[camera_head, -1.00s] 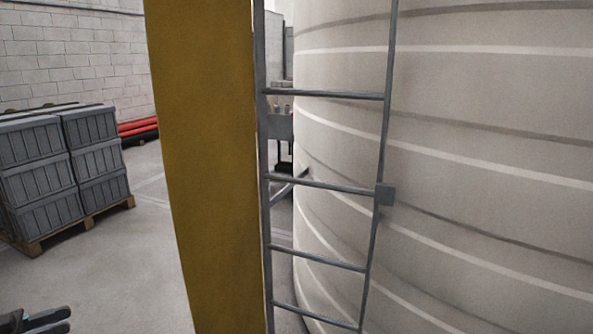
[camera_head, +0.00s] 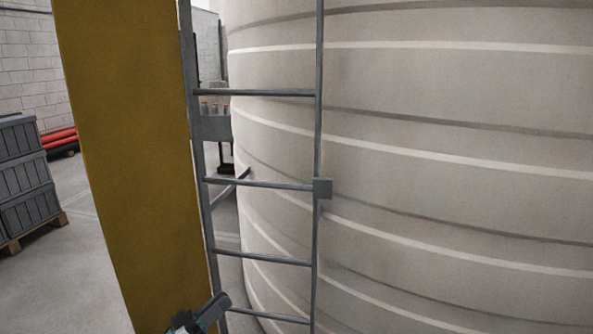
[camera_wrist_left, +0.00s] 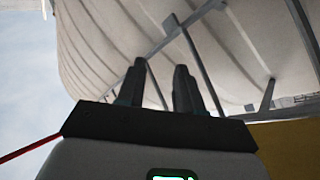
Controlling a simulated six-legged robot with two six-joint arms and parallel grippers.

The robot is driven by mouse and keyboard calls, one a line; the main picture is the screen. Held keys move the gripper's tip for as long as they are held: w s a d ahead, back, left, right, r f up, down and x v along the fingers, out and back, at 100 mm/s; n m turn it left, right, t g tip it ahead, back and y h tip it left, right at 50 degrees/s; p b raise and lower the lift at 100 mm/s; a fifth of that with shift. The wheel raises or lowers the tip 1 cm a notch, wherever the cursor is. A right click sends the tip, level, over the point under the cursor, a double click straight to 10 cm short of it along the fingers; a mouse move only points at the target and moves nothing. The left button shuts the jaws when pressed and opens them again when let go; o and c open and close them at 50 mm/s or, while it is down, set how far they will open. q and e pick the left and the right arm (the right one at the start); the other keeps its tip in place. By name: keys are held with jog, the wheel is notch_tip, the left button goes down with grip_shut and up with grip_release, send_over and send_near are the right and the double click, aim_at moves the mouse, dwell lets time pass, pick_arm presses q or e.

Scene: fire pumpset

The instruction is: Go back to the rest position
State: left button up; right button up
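My left gripper (camera_head: 212,308) shows at the bottom of the head view, in front of the yellow post's lower end and left of the ladder's lower rungs. In the left wrist view its two dark fingers (camera_wrist_left: 160,82) stand apart with nothing between them, so it is open and empty. The tank and ladder rails show beyond the fingers there; I cannot tell the distance. My right gripper is not in view.
A wide yellow post (camera_head: 130,150) stands close on the left. A grey ladder (camera_head: 262,184) runs beside a large pale ribbed tank (camera_head: 450,170). Grey crates (camera_head: 28,205) stand on a pallet at far left, near red pipes (camera_head: 60,138). Floor (camera_head: 65,285) between is clear.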

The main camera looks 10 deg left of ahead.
pick_arm(q)
jog(key=d+f+n+g+y, duration=0.1)
jog(key=d+f+n+y, duration=0.4)
jog(key=d+f, duration=0.6)
jog(key=s+d+f+g+y, duration=0.3)
jog(key=s+d+f+g, duration=0.25)
jog(key=s+f, duration=0.35)
jog(key=s+f+g+y, duration=0.1)
jog(key=s+f+g, duration=0.2)
jog(key=s, duration=0.4)
jog(key=s+f+g, duration=0.4)
jog(key=s, duration=0.4)
jog(key=s+f+m+g+y, duration=0.1)
jog(key=s+f+g, duration=0.2)
jog(key=s, duration=0.4)
jog(key=shift+s+f+y, duration=0.15)
jog(key=shift+f+y, duration=0.1)
jog(key=shift+y, duration=0.05)
jog(key=shift+a+g, duration=0.1)
jog(key=shift+g, duration=0.15)
